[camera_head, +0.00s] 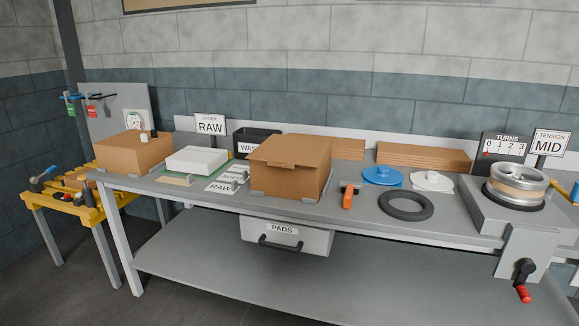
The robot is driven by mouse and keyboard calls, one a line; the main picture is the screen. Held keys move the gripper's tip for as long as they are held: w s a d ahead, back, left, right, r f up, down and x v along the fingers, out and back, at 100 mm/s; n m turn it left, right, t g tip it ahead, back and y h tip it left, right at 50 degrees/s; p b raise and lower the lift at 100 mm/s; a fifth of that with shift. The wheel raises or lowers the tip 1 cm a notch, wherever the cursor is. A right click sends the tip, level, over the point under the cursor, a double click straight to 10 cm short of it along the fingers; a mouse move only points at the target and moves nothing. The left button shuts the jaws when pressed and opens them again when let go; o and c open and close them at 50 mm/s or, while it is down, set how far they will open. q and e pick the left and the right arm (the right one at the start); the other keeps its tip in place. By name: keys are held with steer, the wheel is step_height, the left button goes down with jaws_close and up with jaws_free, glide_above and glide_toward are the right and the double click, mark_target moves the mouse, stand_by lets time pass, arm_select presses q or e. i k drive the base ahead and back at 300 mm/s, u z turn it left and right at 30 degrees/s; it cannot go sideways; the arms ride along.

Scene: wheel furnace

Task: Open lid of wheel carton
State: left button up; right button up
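A brown cardboard carton (285,182) stands on the grey workbench near the middle of the view. Its lid (292,149) lies over the top, with the front edge jutting out a little past the front wall. The lid looks shut or nearly so, and the inside is hidden. A second brown carton (133,152) stands at the bench's left end with small pale pieces on top. No label shows on either carton, so I cannot tell from print which is the wheel carton. Neither of my grippers is in view.
A blue disc (382,175), a white disc (432,181), a dark ring (406,206) and an orange-handled tool (348,196) lie right of the middle carton. A white box (197,160) stands left. The PADS drawer (285,235) hangs below. A wheel device (517,187) stands far right.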

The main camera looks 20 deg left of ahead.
mark_target(283, 151)
steer(key=k, duration=0.65)
steer(key=u, duration=0.3)
steer(key=i, duration=1.5)
steer(key=z, duration=0.75)
